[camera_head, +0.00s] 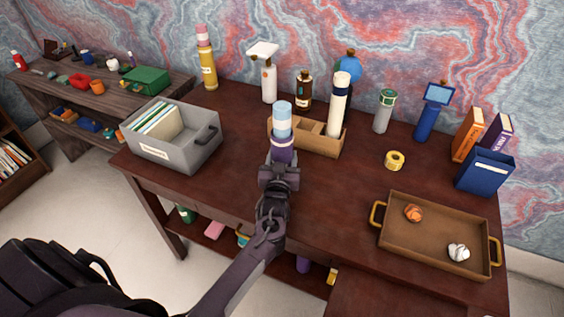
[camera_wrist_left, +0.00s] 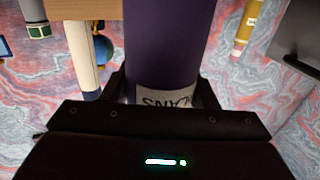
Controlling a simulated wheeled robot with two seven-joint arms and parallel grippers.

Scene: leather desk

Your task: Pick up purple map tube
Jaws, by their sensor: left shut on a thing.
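The purple map tube (camera_head: 283,151) stands roughly upright in the head view, with a light blue and white upper end. It fills the top middle of the left wrist view (camera_wrist_left: 168,42), where a white label with dark letters shows on it. My left gripper (camera_head: 280,168) is shut on the tube, its fingers on either side of it in the left wrist view (camera_wrist_left: 163,92). The tube is in front of the left end of a tan wooden holder (camera_head: 322,144). Its lower end is hidden by my gripper, so I cannot tell whether it touches the desk. My right gripper is out of view.
A cream tube with a dark cap (camera_head: 338,103) stands in the holder's right part. A grey file box (camera_head: 186,148) is to the left. A brown tray (camera_head: 424,257) with two crumpled balls is at right front. Bottles line the back.

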